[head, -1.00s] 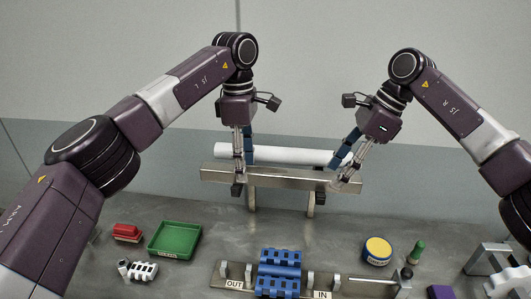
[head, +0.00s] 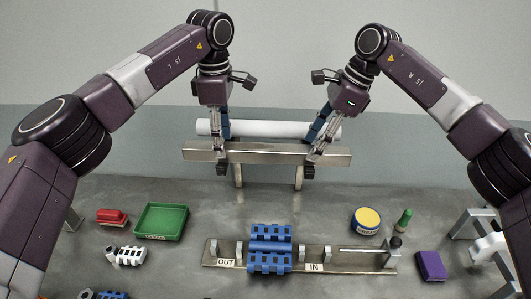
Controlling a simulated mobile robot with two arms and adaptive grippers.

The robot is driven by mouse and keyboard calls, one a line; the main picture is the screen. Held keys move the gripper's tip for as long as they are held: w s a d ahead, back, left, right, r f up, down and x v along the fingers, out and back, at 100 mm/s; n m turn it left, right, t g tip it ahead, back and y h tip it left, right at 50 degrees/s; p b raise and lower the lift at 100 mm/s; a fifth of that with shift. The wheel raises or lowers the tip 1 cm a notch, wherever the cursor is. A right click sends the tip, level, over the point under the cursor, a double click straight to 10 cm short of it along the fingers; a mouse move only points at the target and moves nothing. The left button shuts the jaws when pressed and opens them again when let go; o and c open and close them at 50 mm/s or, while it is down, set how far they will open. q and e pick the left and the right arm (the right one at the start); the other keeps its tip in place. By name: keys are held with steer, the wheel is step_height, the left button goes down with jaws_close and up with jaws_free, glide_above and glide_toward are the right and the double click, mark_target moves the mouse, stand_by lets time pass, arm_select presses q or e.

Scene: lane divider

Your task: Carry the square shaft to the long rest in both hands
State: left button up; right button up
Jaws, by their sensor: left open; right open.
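The square shaft (head: 265,152) is a long grey metal bar lying level across the two upright posts of the long rest (head: 238,177) at the back of the bench. A white round bar (head: 265,128) lies just behind it. My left gripper (head: 222,160) is open at the shaft's left part, with a dark fingertip showing in front of and below it. My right gripper (head: 310,160) is open at the right part, its fingers slanting down across the shaft. The far fingertips are hidden behind the shaft, so I cannot tell whether they touch it.
A fixture plate (head: 212,256) marked OUT and IN holds a blue ribbed block (head: 270,248). A green tray (head: 162,221), red brush-like piece (head: 112,217), yellow-topped tin (head: 366,220) and purple block (head: 431,265) stand around it. Bench between rest and fixture is clear.

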arm_select(q)
step_height(320, 180, down, 2)
steer(key=shift+s+f, duration=0.15)
steer(key=shift+f, duration=0.1)
arm_select(e)
steer(key=shift+x, duration=1.25)
arm_select(q)
steer(key=shift+f, duration=0.15)
arm_select(e)
steer(key=shift+s+f, duration=0.1)
steer(key=shift+s, duration=0.05)
steer(key=shift+a, duration=0.1)
arm_select(q)
jaws_close()
arm_select(e)
jaws_close()
